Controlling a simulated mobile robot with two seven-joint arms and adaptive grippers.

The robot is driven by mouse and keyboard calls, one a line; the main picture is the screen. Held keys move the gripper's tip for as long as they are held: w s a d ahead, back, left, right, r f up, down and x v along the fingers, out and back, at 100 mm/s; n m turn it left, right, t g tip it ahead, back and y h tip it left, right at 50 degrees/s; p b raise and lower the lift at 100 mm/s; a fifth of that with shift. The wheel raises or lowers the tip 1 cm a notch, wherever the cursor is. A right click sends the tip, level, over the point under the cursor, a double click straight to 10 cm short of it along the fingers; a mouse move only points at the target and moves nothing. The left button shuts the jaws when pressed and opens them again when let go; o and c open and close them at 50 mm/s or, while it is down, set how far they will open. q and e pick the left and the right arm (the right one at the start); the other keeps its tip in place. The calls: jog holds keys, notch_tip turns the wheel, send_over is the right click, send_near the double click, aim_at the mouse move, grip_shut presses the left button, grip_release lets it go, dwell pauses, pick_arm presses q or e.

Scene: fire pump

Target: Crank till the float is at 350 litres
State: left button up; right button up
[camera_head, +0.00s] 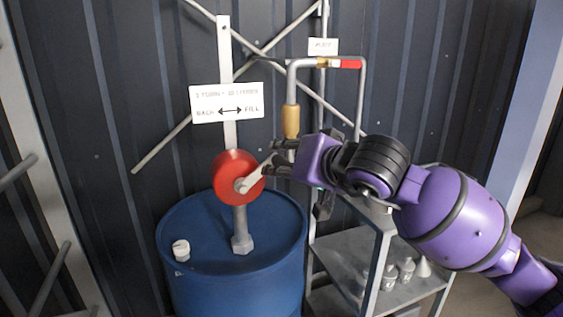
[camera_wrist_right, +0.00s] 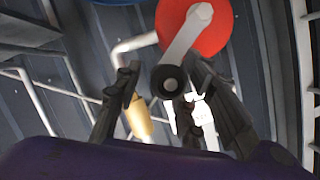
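A red wheel (camera_head: 239,177) with a pale crank arm (camera_head: 255,174) is mounted on a grey post on a blue drum (camera_head: 230,225). The crank arm points up and right, towards my right gripper (camera_head: 279,159). In the right wrist view, the red wheel (camera_wrist_right: 215,28) is at the top and the crank's dark round handle end (camera_wrist_right: 168,82) lies between the fingers of my right gripper (camera_wrist_right: 166,92). The fingers are spread, with visible gaps beside the handle. I cannot make out a float or a litre scale. My left gripper is out of view.
A sign (camera_head: 227,103) above the wheel reads BACK and FILL with a double arrow. A bent pipe (camera_head: 291,82) with a tan sleeve (camera_head: 291,121) stands behind my right gripper. A grey shelf (camera_head: 350,250) with small containers is right of the drum. A white cap (camera_head: 181,249) sits on the drum.

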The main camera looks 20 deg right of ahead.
jog(key=shift+x, duration=0.9)
jog(key=shift+s, duration=0.1)
grip_shut()
